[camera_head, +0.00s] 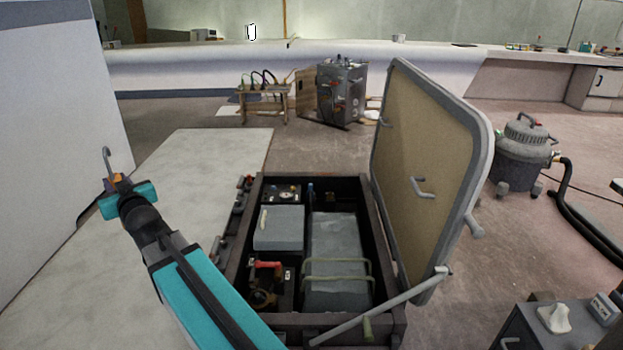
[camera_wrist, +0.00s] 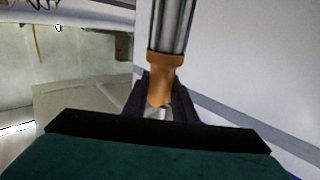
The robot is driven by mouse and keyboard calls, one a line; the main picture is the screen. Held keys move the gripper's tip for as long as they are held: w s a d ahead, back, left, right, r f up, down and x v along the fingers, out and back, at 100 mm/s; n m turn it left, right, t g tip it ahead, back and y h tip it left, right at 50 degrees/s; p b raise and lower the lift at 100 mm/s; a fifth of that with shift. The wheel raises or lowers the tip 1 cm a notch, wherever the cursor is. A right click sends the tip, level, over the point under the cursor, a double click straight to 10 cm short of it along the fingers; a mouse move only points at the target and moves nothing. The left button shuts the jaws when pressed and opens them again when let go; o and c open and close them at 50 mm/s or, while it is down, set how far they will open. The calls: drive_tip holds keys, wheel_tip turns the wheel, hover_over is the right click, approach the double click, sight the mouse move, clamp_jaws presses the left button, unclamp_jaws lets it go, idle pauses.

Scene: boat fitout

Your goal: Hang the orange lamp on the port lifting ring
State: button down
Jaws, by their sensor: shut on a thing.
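My gripper (camera_head: 118,184) is at the left in the head view, raised beside the pale wall panel. It is shut on the orange lamp (camera_wrist: 158,85), whose orange end sits between the dark fingers in the wrist view. A grey ribbed cylindrical part of the lamp extends up out of that view. In the head view only a little orange and a thin grey hook (camera_head: 106,156) show above the gripper. I cannot make out the port lifting ring in either view.
An open dark locker (camera_head: 257,215) holds boxes and fittings, with its lid (camera_head: 430,165) raised at right. A large pale panel (camera_head: 55,130) stands close at left. A grey vacuum (camera_head: 522,152) is at right. A bare pale board (camera_head: 190,165) lies between panel and locker.

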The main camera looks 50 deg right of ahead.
drive_tip(key=s+d+f+m+g+h+p, duration=0.1)
drive_tip(key=s+d+f+m+g+h, duration=0.25)
drive_tip(key=d, duration=0.95)
drive_tip(key=s+d+f+m+g+h+p, duration=0.1)
drive_tip(key=s+d+f+m+g+h, duration=0.2)
drive_tip(key=d, duration=0.9)
drive_tip(key=s+d+f+m+g+h, duration=0.2)
drive_tip(key=s+d+f+m+h, duration=0.25)
drive_tip(key=d, duration=0.85)
drive_tip(key=s+d+m+g+p, duration=0.1)
drive_tip(key=s+d+m+g, duration=0.5)
drive_tip(key=s+d, duration=0.6)
drive_tip(key=s+d+f+m+g+y+p, duration=0.1)
drive_tip(key=s+d+m+g, duration=0.6)
drive_tip(key=s+d, duration=0.6)
drive_tip(key=s+g, duration=0.1)
drive_tip(key=s, duration=0.6)
drive_tip(key=shift+s+d+f+y, duration=0.15)
drive_tip(key=shift+s+d+y, duration=0.1)
drive_tip(key=shift+s+y, duration=0.1)
drive_tip(key=shift+s+d+f+g, duration=0.1)
drive_tip(key=shift+s+g, duration=0.05)
drive_tip(key=shift+g, duration=0.1)
